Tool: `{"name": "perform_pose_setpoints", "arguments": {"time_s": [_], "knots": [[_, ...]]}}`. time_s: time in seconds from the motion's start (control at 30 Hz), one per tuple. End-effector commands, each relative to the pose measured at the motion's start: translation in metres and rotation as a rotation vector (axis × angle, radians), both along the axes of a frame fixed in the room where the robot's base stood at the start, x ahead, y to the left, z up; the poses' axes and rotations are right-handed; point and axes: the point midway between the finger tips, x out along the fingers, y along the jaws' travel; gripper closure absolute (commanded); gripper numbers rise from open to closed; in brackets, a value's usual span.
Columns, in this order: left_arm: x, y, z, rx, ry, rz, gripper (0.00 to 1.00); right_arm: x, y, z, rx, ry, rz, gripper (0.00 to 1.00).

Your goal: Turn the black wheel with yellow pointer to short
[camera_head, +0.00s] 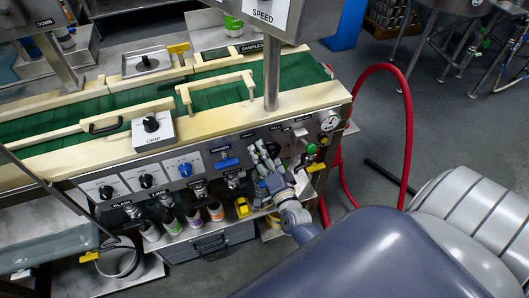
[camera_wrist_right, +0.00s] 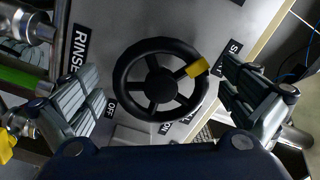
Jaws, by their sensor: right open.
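The black wheel (camera_wrist_right: 160,80) with spokes and a round hub fills the middle of the right wrist view. Its yellow pointer (camera_wrist_right: 197,67) sits at the rim's upper right, towards a label starting with S, partly hidden by a finger. My right gripper (camera_wrist_right: 160,72) is open, with one finger left of the wheel and one right of it; I see no clear contact. In the head view my right gripper (camera_head: 268,162) is at the machine's front panel and hides the wheel. My left gripper is not in view.
RINSE (camera_wrist_right: 80,50) and OFF (camera_wrist_right: 110,105) labels lie left of the wheel. Blue-handled controls (camera_head: 227,162) are left of my gripper. A red hose (camera_head: 408,120) loops at the right.

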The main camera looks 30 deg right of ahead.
Motion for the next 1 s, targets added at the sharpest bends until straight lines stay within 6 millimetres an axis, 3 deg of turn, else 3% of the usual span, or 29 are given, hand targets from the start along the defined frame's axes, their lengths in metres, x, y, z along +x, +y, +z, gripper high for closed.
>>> {"name": "perform_pose_setpoints", "arguments": {"time_s": [0.4,0.6,1.0], "knots": [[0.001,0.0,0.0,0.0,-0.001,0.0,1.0,-0.074,0.018,-0.001,0.001,0.003,0.0,0.0],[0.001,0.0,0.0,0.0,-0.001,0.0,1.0,-0.101,0.024,0.0,-0.001,0.002,0.0,0.0],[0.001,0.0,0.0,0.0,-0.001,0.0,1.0,-0.111,0.027,0.0,-0.001,0.0,0.0,0.0]]}}
